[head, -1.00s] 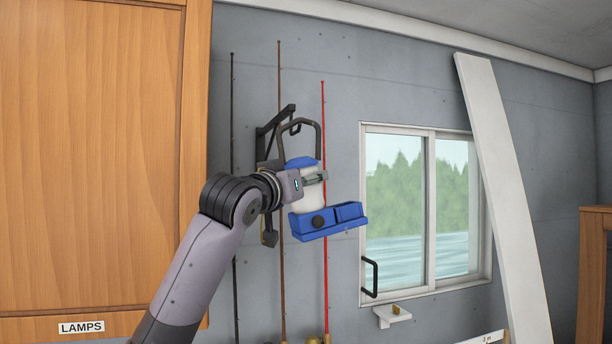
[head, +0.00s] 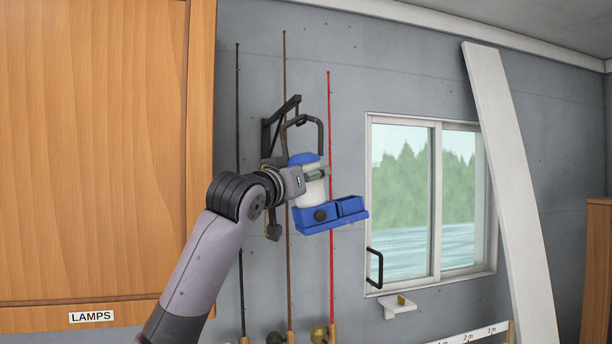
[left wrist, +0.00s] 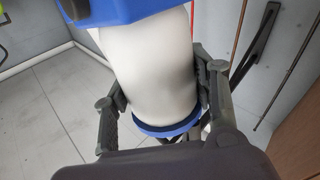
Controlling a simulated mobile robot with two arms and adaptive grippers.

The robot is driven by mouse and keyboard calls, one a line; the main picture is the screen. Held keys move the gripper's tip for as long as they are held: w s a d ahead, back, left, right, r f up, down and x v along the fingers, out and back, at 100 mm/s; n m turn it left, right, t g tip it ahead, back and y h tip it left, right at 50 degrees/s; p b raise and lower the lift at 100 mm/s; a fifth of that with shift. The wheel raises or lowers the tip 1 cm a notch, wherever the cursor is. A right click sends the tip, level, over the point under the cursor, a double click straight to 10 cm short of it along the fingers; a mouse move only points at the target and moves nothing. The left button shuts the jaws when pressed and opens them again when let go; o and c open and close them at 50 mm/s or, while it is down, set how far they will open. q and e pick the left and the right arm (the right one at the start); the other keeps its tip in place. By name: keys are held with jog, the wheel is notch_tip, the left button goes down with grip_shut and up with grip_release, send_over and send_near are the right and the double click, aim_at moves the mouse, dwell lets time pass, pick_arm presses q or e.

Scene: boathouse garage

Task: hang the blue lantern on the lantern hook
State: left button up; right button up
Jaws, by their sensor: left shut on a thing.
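The blue lantern (head: 313,190) has a white body, a blue cap, a wide blue base and a dark wire handle. It is held nearly upright in front of the wall, slightly tilted. The lantern hook (head: 284,115) is a dark wall bracket whose arm ends beside the top of the handle. The handle overlaps the hook's end in the head view; I cannot tell whether it is over the hook. My left gripper (head: 318,173) is shut on the white body. In the left wrist view the body (left wrist: 150,70) sits between both fingers. My right gripper is not in view.
A wooden cabinet (head: 100,150) labelled LAMPS stands at the left. Several fishing rods (head: 331,120) lean upright on the wall behind the lantern. A window (head: 430,200), a small shelf (head: 398,308) and a leaning white board (head: 510,170) are to the right.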

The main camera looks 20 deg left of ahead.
pick_arm(q)
jog(key=o, duration=1.6)
jog(key=shift+w+f, duration=0.1)
jog(key=shift+f, duration=0.05)
jog(key=v, duration=1.2)
